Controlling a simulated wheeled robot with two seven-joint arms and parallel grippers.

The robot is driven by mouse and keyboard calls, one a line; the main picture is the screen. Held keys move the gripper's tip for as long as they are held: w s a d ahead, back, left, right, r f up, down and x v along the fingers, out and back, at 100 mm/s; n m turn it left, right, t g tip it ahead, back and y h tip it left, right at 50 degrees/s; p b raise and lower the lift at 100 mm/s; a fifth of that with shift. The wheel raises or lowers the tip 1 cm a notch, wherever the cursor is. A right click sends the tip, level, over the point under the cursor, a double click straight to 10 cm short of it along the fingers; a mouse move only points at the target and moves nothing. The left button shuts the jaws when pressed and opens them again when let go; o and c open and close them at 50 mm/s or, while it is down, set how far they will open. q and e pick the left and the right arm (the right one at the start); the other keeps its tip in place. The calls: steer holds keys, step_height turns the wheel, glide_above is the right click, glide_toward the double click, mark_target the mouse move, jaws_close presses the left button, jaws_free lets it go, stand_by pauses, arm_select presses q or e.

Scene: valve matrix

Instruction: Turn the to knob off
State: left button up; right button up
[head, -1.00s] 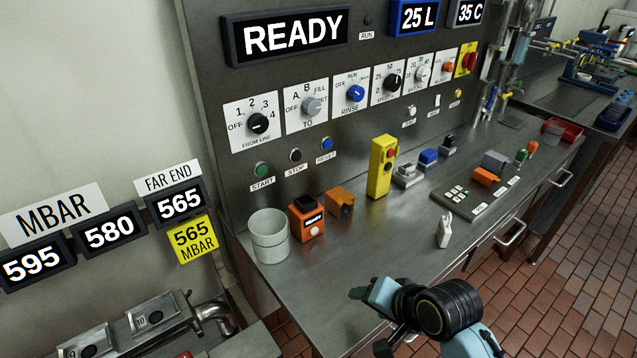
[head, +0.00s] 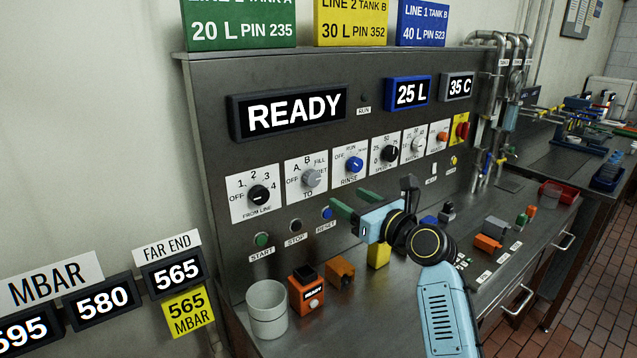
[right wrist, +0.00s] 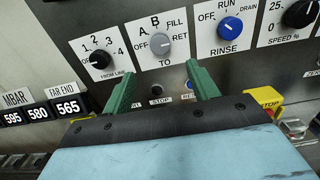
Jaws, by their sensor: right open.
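The TO knob (head: 311,177) is a grey dial on a white plate marked OFF, A, B, FILL and RET, set in the steel panel between the FROM LINE and RINSE dials. It also shows in the right wrist view (right wrist: 160,44), above the gap between my fingertips. I cannot tell for sure which mark its pointer faces. My right gripper (head: 341,215), with green fingers, is open and empty in front of the panel, below and right of the knob and not touching it. In the right wrist view its fingertips (right wrist: 160,78) are spread apart. My left gripper is not in view.
The FROM LINE dial (head: 258,194) and blue RINSE dial (head: 354,165) flank the knob closely. START (head: 261,239), STOP (head: 295,226) and RESET (head: 327,213) buttons sit below. A grey cup (head: 267,311) and orange boxes stand on the bench. A READY display (head: 294,112) is above.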

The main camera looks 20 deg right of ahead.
mark_target(315, 180)
steer(key=b+x, duration=0.1)
steer(key=x, duration=1.1)
steer(key=shift+f, duration=0.1)
steer(key=c, duration=1)
